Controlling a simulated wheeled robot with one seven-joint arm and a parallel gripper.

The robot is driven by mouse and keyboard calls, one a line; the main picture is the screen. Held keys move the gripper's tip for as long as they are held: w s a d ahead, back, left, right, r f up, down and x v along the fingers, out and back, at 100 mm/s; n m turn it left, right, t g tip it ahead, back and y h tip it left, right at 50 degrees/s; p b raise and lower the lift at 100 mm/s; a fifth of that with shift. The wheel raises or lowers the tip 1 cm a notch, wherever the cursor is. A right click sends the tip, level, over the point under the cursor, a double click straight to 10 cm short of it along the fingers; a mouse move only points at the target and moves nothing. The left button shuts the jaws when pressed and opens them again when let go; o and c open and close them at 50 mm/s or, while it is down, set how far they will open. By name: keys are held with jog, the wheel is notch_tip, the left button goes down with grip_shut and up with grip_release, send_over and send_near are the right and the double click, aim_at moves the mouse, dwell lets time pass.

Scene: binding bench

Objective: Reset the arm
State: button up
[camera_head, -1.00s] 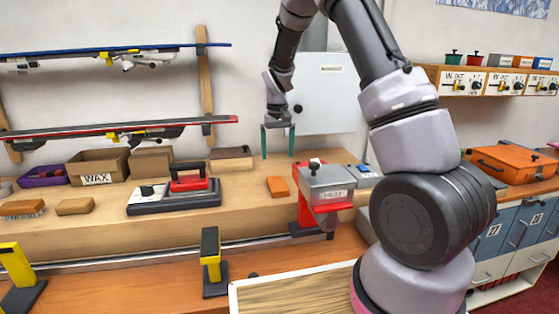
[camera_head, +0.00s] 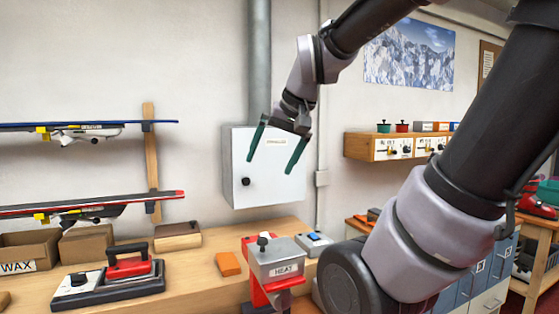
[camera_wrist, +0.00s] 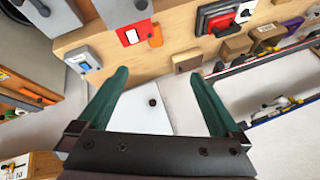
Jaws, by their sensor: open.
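My gripper (camera_head: 277,155) is open and empty, its two green fingers spread apart. In the head view it is up in front of the grey wall cabinet (camera_head: 240,185), above the bench. In the wrist view my gripper (camera_wrist: 160,100) has nothing between its fingers, and the pale cabinet door (camera_wrist: 150,108) shows behind them. The arm reaches in from the right and hides part of the bench and drawers.
Skis (camera_head: 85,205) hang on the wall rack at left. A shelf (camera_head: 388,148) juts out at right.

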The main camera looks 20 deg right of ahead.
jog(key=shift+s+d+t, duration=0.1)
jog(key=shift+s+t, duration=0.4)
jog(key=shift+s, duration=1.35)
